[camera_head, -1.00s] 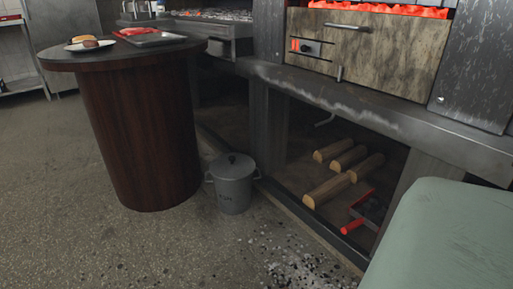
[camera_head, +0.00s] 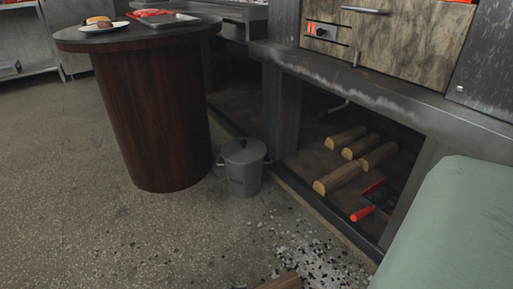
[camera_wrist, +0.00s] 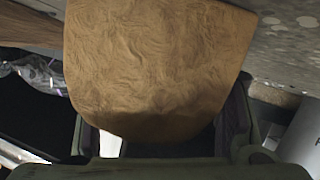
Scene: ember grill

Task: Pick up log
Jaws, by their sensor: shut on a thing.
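In the wrist view my gripper (camera_wrist: 162,130) is shut on a log (camera_wrist: 155,65), with a finger on each side of its pale brown, wavy-grained face. The lower edge of that face is rounded. In the head view the end of a log (camera_head: 282,281) shows at the bottom edge, over the ash-strewn floor; my gripper is out of sight there. Several other split logs lie in the recess under the grill, among them a front log (camera_head: 338,179) and a back log (camera_head: 345,138).
A grey lidded bin (camera_head: 243,168) stands beside a round dark wood table (camera_head: 155,120). A red-handled tool (camera_head: 364,213) lies in the recess near the logs. A pale green surface (camera_head: 455,230) fills the lower right. Floor at left is clear.

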